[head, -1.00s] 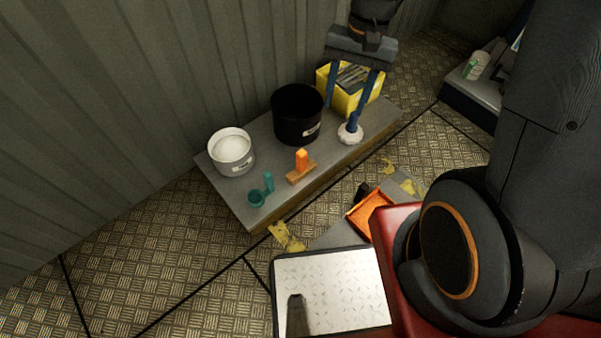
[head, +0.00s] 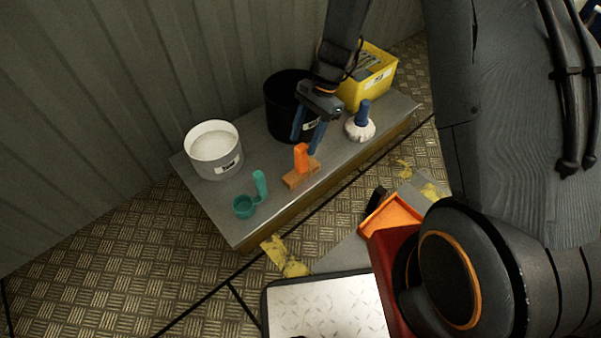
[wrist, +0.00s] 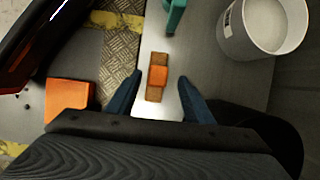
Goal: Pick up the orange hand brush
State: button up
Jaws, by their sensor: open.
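The orange hand brush (head: 301,158) stands on the grey bench with its orange handle up and its brown base down. In the wrist view the brush (wrist: 157,76) lies ahead of the fingertips, between their lines. My gripper (head: 307,148) is open and empty, just behind and above the brush in the head view. Its two blue fingers also show in the wrist view (wrist: 162,82), one on each side of the brush's line. I cannot tell whether a finger touches the brush.
On the bench (head: 226,222) stand a white bucket (head: 216,166), a teal scoop (head: 245,206), a black bucket (head: 282,105), a white brush with a blue handle (head: 360,126) and a yellow box (head: 379,82). An orange dustpan (head: 391,220) lies in front, below the bench.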

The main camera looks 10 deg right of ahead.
aim_at(297, 163)
jog(key=b+x, duration=0.1)
jog(key=x, duration=0.2)
jog(key=shift+f, duration=0.2)
jog(key=b+x, duration=0.3)
jog(key=x, duration=0.2)
jog(key=shift+s+d+b, duration=0.15)
jog(key=shift+s+b, duration=0.05)
jog(key=shift+b, duration=0.15)
grip_shut()
